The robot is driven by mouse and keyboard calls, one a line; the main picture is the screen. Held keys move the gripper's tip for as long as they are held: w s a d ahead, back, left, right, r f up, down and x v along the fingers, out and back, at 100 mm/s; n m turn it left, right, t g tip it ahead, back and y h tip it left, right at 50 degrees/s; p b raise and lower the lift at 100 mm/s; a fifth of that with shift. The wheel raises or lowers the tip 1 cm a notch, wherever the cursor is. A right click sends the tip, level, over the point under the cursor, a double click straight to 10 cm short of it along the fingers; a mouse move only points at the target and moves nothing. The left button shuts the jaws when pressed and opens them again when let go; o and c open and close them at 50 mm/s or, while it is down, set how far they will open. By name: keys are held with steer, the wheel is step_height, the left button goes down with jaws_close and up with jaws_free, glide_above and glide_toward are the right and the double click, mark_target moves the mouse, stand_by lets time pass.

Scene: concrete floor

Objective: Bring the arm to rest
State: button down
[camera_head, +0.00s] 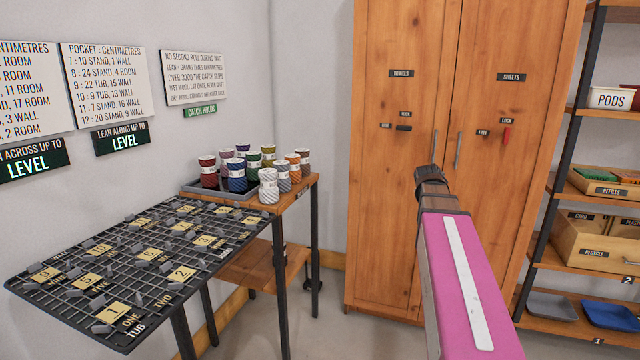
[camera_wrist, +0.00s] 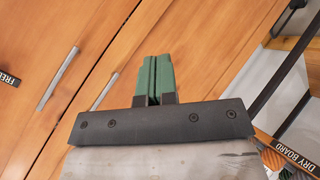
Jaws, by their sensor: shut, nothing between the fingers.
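My gripper (camera_wrist: 156,75) shows in the wrist view with its two green fingers together and nothing between them. It points towards the wooden cupboard (camera_wrist: 215,50), whose doors fill most of that view; I cannot tell the gap to them. In the head view my pink arm link rises from the lower right in front of the cupboard (camera_head: 400,240). The fingers cannot be made out there.
A slatted black board (camera_head: 130,270) with numbered pockets stands at left. Beside it, a small wooden table (camera_head: 300,195) carries a grey tray and several patterned rolls. Open shelves (camera_head: 570,265) with bins stand at right. Some floor (camera_head: 325,325) is clear before the cupboard.

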steer(key=s+a+f+m+g+y, duration=0.1)
steer(key=s+a+f+m+g, duration=0.1)
steer(key=s+a+f, duration=0.4)
steer(key=s+a+f+m+g+y, duration=0.2)
steer(key=s+a+f+g, duration=0.2)
steer(key=f, duration=1.2)
steer(key=s+a+f+m+g+y, duration=0.2)
steer(key=s+a+f+g, duration=0.1)
steer(key=s+a+f, duration=0.7)
steer(key=s, duration=0.3)
steer(key=shift+f, duration=0.4)
